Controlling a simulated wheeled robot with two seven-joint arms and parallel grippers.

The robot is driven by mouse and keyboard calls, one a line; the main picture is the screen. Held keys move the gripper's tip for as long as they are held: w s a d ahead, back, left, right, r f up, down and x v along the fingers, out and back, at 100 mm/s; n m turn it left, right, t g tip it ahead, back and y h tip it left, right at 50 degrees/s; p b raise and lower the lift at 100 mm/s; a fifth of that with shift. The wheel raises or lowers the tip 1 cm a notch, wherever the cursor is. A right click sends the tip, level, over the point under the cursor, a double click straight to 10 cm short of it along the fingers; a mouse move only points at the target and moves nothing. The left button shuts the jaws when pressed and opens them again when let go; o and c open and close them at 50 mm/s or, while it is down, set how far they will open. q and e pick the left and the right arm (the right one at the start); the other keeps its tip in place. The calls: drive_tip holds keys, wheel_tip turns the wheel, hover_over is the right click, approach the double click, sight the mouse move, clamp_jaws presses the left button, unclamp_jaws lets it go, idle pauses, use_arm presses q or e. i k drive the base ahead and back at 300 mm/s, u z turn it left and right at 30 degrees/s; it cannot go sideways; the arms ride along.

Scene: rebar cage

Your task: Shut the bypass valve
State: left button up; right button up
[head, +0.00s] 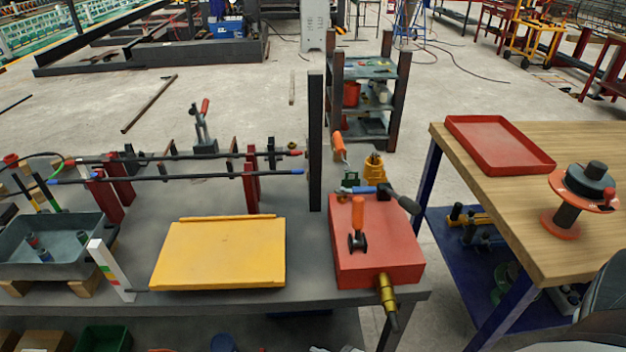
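A red box-shaped unit (390,250) sits at the right end of the grey bench. An orange-handled lever (357,213) stands roughly upright on its top, on a black pivot. A lever with a blue end and a thick dark grip (402,201) lies across the back of the top. A brass fitting (387,290) with a dark end sticks out from the box's front, over the bench edge. I see no label, so I cannot tell which part is the bypass valve or its setting.
A yellow plate (218,253) lies left of the red box, and a dark post (316,150) stands behind. Bars on red stands (251,180) fill the back left. A wooden table (465,165) with a red tray (499,141) is at right, beyond a gap.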

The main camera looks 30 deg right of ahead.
sight(366, 190)
drive_tip(key=u, duration=0.95)
drive_tip(key=k, duration=0.8)
drive_tip(key=z, duration=1.5)
